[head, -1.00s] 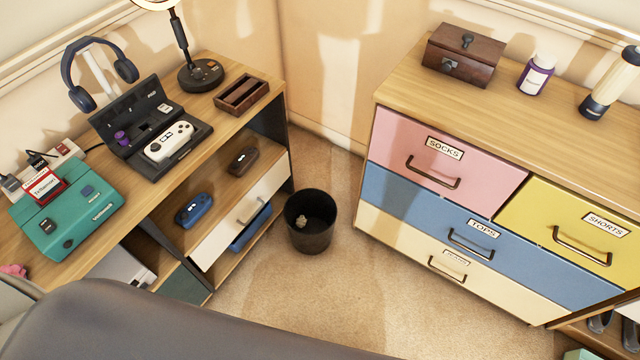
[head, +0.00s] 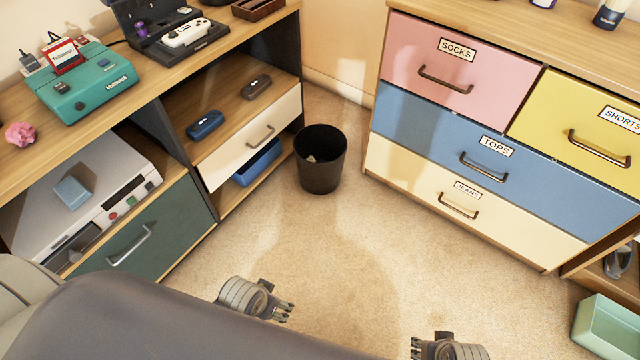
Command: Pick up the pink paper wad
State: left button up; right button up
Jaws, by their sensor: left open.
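The pink paper wad (head: 20,134) lies on the wooden top of the left cabinet, at the far left of the head view, to the left of the teal console. My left gripper (head: 285,310) is low in the middle of the view, over the carpet, open and empty. It is well apart from the wad. My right gripper (head: 418,346) shows at the bottom edge, right of centre, partly cut off. I cannot tell whether its fingers are open.
A teal console (head: 92,84) stands beside the wad on the cabinet top (head: 40,170). A grey machine (head: 80,195) sits on the shelf below. A black bin (head: 320,160) stands on the carpet. A coloured dresser (head: 470,150) fills the right. The carpet between is clear.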

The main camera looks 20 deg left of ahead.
aim_at(19, 133)
jog(key=u, duration=2.15)
